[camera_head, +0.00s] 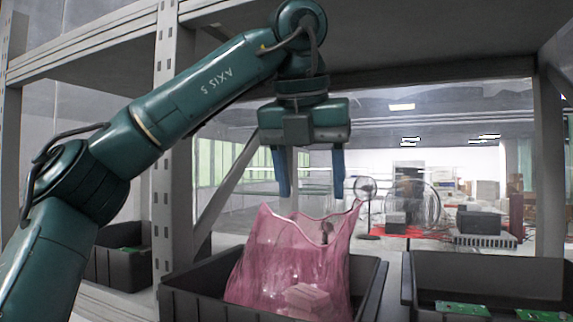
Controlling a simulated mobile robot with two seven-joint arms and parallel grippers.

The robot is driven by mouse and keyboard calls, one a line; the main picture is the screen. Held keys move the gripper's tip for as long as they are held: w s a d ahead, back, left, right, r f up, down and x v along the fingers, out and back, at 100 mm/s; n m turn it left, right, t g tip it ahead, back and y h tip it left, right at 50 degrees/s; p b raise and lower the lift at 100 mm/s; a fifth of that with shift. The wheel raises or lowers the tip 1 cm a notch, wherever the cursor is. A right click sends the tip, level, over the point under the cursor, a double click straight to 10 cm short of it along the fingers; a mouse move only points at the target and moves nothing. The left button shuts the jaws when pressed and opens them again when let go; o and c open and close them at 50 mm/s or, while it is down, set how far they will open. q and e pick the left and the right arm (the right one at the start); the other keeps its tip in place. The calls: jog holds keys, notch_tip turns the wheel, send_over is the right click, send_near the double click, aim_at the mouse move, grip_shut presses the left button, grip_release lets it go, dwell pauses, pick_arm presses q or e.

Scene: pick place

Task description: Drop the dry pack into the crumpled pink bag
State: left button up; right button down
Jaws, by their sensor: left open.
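A crumpled pink bag (275,255) stands open-topped in a black bin (195,290) at the lower middle. A small pale pack (307,298) shows through the see-through pink wall, low in the bag; I take it for the dry pack. My left gripper (311,190) hangs above the bag mouth, fingers pointing down. Its two blue fingers are apart with nothing between them. The fingertips are near the height of the bag's raised rim. My right gripper is out of the picture.
A second black bin (480,275) with green circuit boards (462,308) stands at the right. Another black bin (122,262) with a green board sits at the left. A metal shelf upright (172,150) and an overhead shelf frame the space around my arm.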

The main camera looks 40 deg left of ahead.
pick_arm(q)
jog(key=s+d+r+b, duration=0.1)
jog(key=s+d, duration=0.3)
jog(key=s, duration=0.8)
jog(key=shift+d+r+b, duration=0.2)
jog(key=shift+r+b, duration=0.15)
jog(key=shift+b, duration=0.1)
